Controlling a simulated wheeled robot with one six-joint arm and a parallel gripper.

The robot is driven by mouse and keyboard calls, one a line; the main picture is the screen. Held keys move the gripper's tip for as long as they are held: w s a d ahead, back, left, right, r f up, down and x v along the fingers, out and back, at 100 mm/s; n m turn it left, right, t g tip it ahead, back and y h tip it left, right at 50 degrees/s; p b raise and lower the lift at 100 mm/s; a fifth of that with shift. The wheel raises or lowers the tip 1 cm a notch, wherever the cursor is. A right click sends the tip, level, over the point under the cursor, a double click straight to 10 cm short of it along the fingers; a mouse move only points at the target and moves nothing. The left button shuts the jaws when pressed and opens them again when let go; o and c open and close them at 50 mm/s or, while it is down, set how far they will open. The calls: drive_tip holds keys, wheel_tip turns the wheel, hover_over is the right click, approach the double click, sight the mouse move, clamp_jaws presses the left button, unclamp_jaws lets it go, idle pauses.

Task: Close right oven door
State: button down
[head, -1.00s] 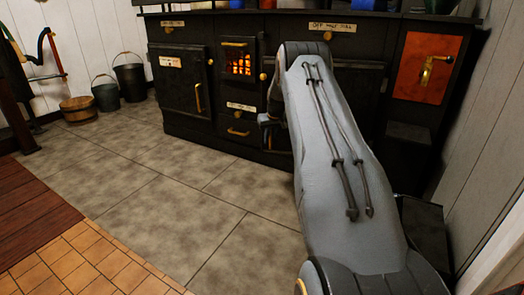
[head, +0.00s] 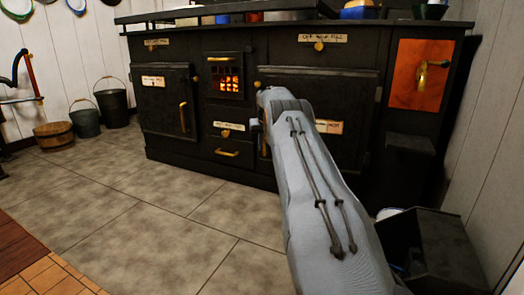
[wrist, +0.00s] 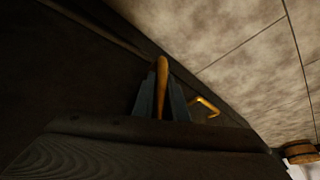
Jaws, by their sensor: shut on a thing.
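The right oven door (head: 345,100) is a black panel on the right half of the black stove, with a paper label (head: 329,126) partly behind my arm. It looks flush or nearly flush with the stove front; I cannot tell whether a small gap is left. Its upright brass handle (wrist: 162,75) shows in the wrist view, between the two dark blue-grey fingers of my gripper (wrist: 162,97), which is shut on it. In the head view my forearm hides most of my gripper and much of the door's left side.
The left oven door (head: 165,100) looks shut. A glowing firebox (head: 227,78) and a drawer with a brass handle (head: 227,152) sit between the doors. A dark open bin (head: 440,250) stands at right. Buckets (head: 113,103) stand at left; the tiled floor before the stove is clear.

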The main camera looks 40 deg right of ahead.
drive_tip(key=shift+s+d, duration=0.3)
drive_tip(key=shift+d, duration=0.15)
drive_tip(key=c, duration=1.8)
unclamp_jaws()
drive_tip(key=shift+s+d, duration=0.1)
drive_tip(key=shift+d, duration=0.15)
drive_tip(key=shift+o, duration=0.2)
drive_tip(key=shift+w+a, duration=0.25)
drive_tip(key=shift+a, duration=0.25)
drive_tip(key=p+v, duration=0.5)
drive_tip(key=v, duration=0.2)
drive_tip(key=shift+s+r, duration=0.15)
drive_tip(key=shift+r, duration=0.2)
drive_tip(key=shift+c, duration=0.4)
